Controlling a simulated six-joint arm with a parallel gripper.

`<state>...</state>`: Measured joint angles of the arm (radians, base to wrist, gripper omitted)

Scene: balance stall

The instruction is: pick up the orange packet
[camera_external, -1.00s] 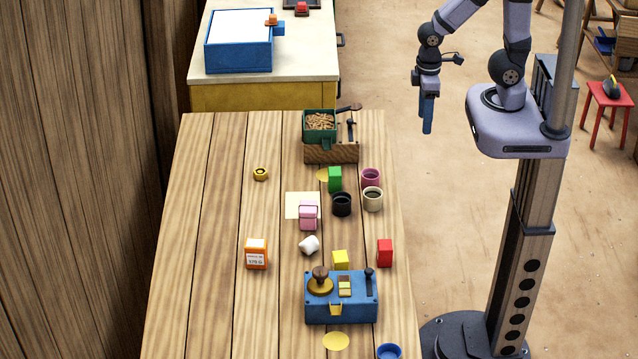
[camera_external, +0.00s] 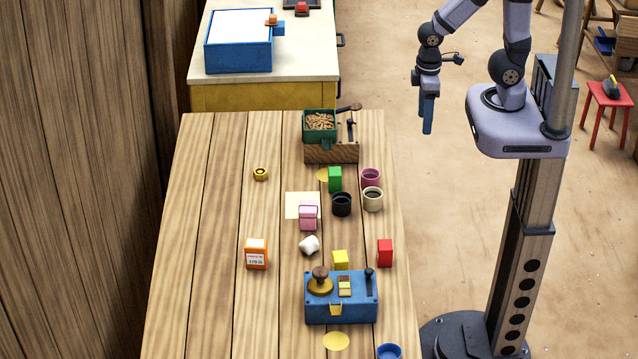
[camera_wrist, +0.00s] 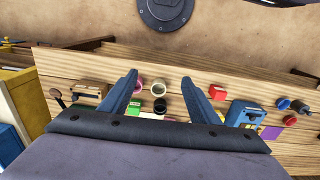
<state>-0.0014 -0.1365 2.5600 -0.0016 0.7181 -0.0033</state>
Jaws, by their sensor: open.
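The orange packet (camera_external: 256,254) stands upright on the left part of the wooden table, with a white printed label on its front. My gripper (camera_external: 428,128) hangs over the floor to the right of the table's far end, well away from the packet. Its blue fingers (camera_wrist: 160,85) are apart in the wrist view, with nothing between them close up. I cannot make out the orange packet in the wrist view.
Pink (camera_external: 308,215) and green (camera_external: 335,179) blocks and several cups stand farther back. The table's left side is mostly clear.

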